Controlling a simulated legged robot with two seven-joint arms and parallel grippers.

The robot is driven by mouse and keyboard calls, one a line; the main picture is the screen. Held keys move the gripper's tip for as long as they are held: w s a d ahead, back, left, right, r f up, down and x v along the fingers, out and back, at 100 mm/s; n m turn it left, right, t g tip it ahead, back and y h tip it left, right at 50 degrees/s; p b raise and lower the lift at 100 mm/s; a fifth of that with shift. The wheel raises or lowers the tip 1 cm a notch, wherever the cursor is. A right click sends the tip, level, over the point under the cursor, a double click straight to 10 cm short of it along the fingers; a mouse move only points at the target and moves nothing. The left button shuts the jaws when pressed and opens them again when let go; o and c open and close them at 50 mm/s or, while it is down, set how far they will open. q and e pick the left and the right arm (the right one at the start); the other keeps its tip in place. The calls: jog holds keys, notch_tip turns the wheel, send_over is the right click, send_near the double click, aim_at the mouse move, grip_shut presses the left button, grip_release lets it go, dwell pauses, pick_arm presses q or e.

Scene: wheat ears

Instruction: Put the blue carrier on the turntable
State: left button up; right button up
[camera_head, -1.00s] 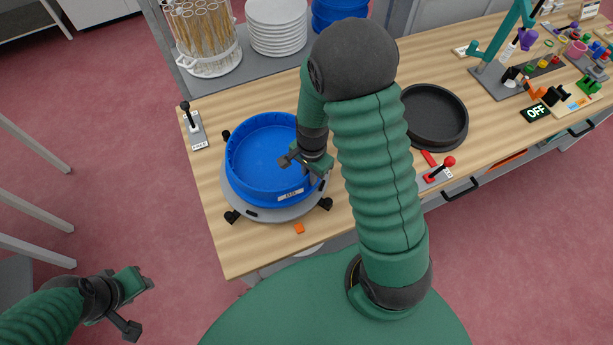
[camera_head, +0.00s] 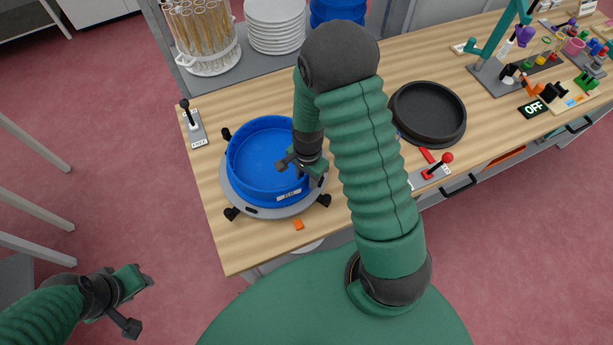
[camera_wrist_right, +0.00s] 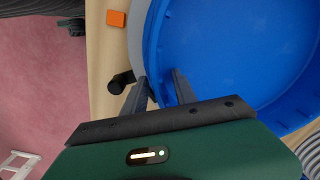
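The blue carrier (camera_head: 262,160) is a round, shallow tub with a label on its front wall. It sits on the grey round turntable (camera_head: 232,207), whose rim shows around it at the left and front. My right gripper (camera_head: 298,166) is at the carrier's right side. In the right wrist view, my right gripper (camera_wrist_right: 163,78) has its fingers apart, one on each side of the carrier's wall (camera_wrist_right: 150,62), with some gap showing. My arm hides part of the carrier's right edge. My left gripper (camera_head: 141,304) is open and empty, off the table at lower left.
A black round pan (camera_head: 428,113) and a red-knobbed lever (camera_head: 436,166) are right of my right arm. A black-knobbed lever (camera_head: 193,122) stands left of the turntable. A small orange block (camera_head: 298,225) lies in front. Plates (camera_head: 275,28) are behind.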

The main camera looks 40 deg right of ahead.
jog(key=r, duration=1.1)
jog(key=shift+d+r, duration=0.15)
jog(key=shift+d, duration=0.05)
jog(key=shift+s+a+r, duration=0.1)
jog(key=shift+a+r, duration=0.05)
jog(key=shift+r, duration=0.2)
jog(key=s+a+r+n+t, duration=0.2)
jog(key=a+n, duration=0.6)
jog(key=n, duration=0.7)
jog(key=shift+s+a+r+n+t, duration=0.35)
jog(key=shift+s+r, duration=0.25)
jog(key=shift+s, duration=0.25)
jog(key=shift+a, duration=0.1)
